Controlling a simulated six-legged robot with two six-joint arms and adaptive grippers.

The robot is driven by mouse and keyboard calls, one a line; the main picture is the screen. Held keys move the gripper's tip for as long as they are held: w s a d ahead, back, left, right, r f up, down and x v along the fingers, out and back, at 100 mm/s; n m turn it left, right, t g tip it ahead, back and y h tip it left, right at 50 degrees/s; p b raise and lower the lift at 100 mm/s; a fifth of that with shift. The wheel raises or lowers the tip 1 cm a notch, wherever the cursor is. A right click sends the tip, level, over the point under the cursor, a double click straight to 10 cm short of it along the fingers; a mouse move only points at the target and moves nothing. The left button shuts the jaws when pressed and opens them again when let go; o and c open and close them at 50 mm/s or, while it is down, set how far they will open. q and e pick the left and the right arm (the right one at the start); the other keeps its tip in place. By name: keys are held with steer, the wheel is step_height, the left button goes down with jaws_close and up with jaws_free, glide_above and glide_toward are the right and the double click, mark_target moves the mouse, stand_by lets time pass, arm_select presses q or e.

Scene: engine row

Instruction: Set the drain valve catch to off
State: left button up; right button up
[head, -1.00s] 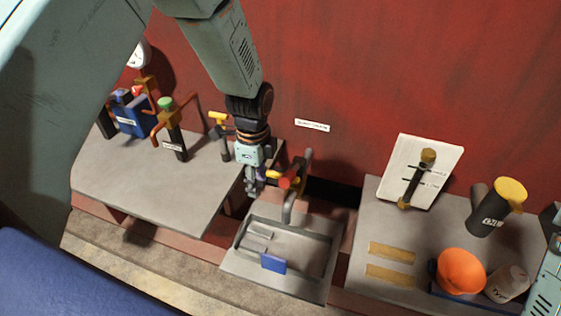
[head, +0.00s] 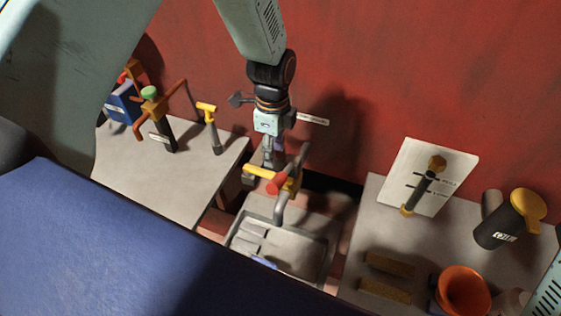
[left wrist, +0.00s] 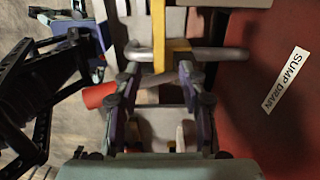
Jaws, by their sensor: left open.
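The drain valve (head: 281,207) stands over a sink in the head view, with a grey curved pipe, a yellow bar (head: 258,172) and a red cylindrical part (head: 277,184). My left gripper (head: 266,168) is right behind the yellow bar and points down. In the left wrist view its open fingers (left wrist: 161,100) are spread apart. The yellow bar (left wrist: 172,50) and grey pipe (left wrist: 205,54) lie just beyond them, and the red part (left wrist: 98,95) shows at the left finger. I cannot tell whether the fingers touch the valve. My right gripper is out of view.
A "SUMP DRAIN" label (left wrist: 285,80) is on the red wall (head: 400,70). A grey sink (head: 321,262) lies below. The right bench (head: 360,235) holds a white board (head: 400,175), a dark jug (head: 505,225) and an orange cup (head: 462,290).

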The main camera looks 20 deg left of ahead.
mark_target(273, 174)
arm_select(q)
steer(key=shift+w+f, duration=0.1)
steer(key=shift+w, duration=0.05)
steer(key=shift+a+f, duration=0.1)
steer(key=shift+a, duration=0.1)
steer(key=f, duration=0.6)
steer(key=shift+s+d+f+p, duration=0.1)
steer(key=shift+s+f+p, duration=0.05)
steer(key=shift+s+p, duration=0.15)
steer(key=shift+w+f, duration=0.1)
steer(key=shift+f, duration=0.5)
steer(key=shift+a, duration=0.3)
steer(key=shift+d+r, duration=0.1)
steer(key=shift+d, duration=0.15)
steer(key=shift+c, duration=1.4)
steer(key=c, duration=0.3)
steer(key=shift+a, duration=0.1)
jaws_close()
